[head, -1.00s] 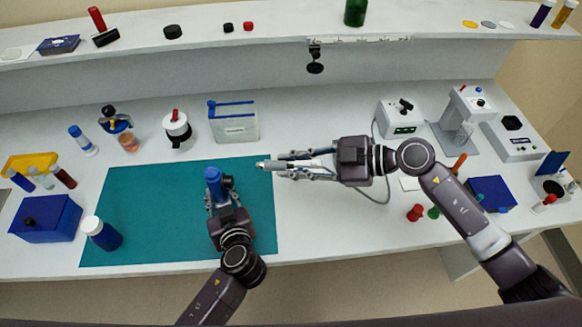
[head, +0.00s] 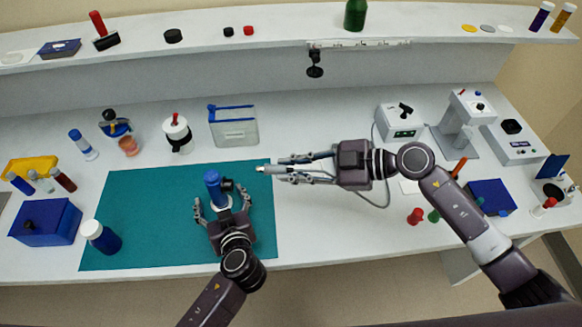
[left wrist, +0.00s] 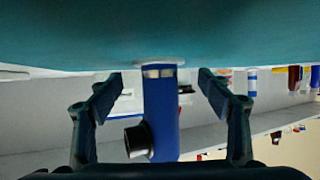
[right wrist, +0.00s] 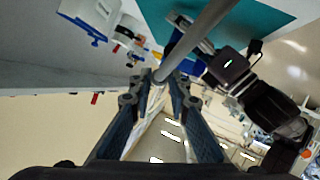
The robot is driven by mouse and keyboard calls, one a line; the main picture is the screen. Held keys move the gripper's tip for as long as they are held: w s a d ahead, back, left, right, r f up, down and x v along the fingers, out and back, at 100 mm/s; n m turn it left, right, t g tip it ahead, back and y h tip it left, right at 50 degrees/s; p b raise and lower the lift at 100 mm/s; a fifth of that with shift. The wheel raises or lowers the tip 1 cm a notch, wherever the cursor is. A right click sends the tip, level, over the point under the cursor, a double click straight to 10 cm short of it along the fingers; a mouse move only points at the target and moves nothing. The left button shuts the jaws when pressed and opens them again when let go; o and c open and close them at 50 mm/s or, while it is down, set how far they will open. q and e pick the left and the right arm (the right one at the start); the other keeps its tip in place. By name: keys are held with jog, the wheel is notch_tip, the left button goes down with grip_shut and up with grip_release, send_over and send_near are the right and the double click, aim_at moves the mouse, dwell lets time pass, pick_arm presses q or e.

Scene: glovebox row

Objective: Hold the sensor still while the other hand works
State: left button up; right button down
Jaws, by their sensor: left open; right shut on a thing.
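The sensor is a slim grey probe with a pale tip (head: 264,168), lying level above the right edge of the teal mat (head: 150,215). My right gripper (head: 290,170) is shut on it; in the right wrist view the grey rod (right wrist: 203,32) runs out from between the fingers. A blue cylinder (head: 213,188) with a black knob stands on the mat, left of the probe's tip. My left gripper (head: 222,204) is open, its fingers on either side of this cylinder. In the left wrist view the blue cylinder (left wrist: 161,110) shows gaps to both fingers.
A cable runs from near my right gripper to a white meter box (head: 402,122). A clear bin with blue trim (head: 234,127) and a white jar (head: 177,130) stand behind the mat. A blue-and-white bottle (head: 101,236) stands at the mat's left. The mat's middle is clear.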

pick_arm(q)
jog(key=o, duration=0.6)
jog(key=shift+c, duration=0.2)
jog(key=v, duration=1.2)
jog(key=shift+s+f, duration=0.1)
jog(key=shift+s, duration=0.05)
